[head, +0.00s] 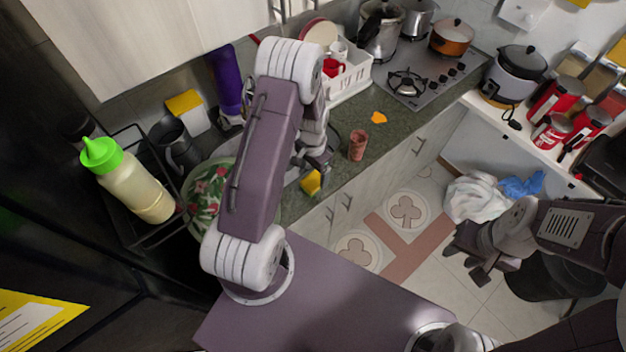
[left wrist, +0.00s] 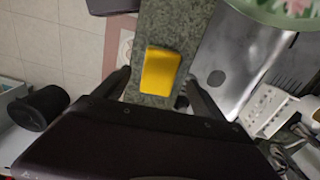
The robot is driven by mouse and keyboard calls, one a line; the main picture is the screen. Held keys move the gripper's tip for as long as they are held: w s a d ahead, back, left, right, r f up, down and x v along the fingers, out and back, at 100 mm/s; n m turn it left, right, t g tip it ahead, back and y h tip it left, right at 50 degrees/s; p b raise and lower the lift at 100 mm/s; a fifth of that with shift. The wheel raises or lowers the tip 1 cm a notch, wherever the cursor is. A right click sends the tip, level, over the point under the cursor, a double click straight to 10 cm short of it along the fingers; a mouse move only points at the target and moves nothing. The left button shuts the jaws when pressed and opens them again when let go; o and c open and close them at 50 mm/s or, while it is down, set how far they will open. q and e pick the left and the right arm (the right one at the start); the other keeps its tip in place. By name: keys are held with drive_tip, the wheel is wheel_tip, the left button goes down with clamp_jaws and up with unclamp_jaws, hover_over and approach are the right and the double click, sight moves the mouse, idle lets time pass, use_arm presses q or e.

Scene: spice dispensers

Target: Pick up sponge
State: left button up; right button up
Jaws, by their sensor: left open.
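A yellow sponge (head: 311,182) lies on the green-grey stone counter (head: 380,140), near its front edge. My left gripper (head: 318,168) is over the counter at the sponge, and its arm hides part of the sink area. In the left wrist view the sponge (left wrist: 160,71) lies between the two spread fingers of my left gripper (left wrist: 158,88), with gaps beside it. I cannot tell the exact height of the fingers above the counter. My right gripper (head: 468,262) hangs over the floor at the right, away from the sponge; its jaw opening is unclear.
A metal sink (left wrist: 235,60) lies beside the sponge. A brown cup (head: 358,145) and an orange patch (head: 379,118) are on the counter. A white dish rack (head: 348,78) and gas stove (head: 425,82) stand behind. A bottle with a green cap (head: 130,180) is at the left.

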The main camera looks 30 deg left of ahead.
sight(314, 180)
use_arm(q)
drive_tip(key=shift+d+f+p, duration=0.1)
drive_tip(key=shift+f+p, duration=0.25)
drive_tip(key=shift+f, duration=0.05)
drive_tip(key=f, duration=0.2)
drive_tip(key=f+p, duration=0.1)
drive_tip(key=shift+w+d+f, duration=0.1)
drive_tip(key=shift+w+f, duration=0.1)
drive_tip(key=shift+f, duration=0.55)
drive_tip(key=c, duration=1.3)
drive_tip(key=shift+c, duration=0.5)
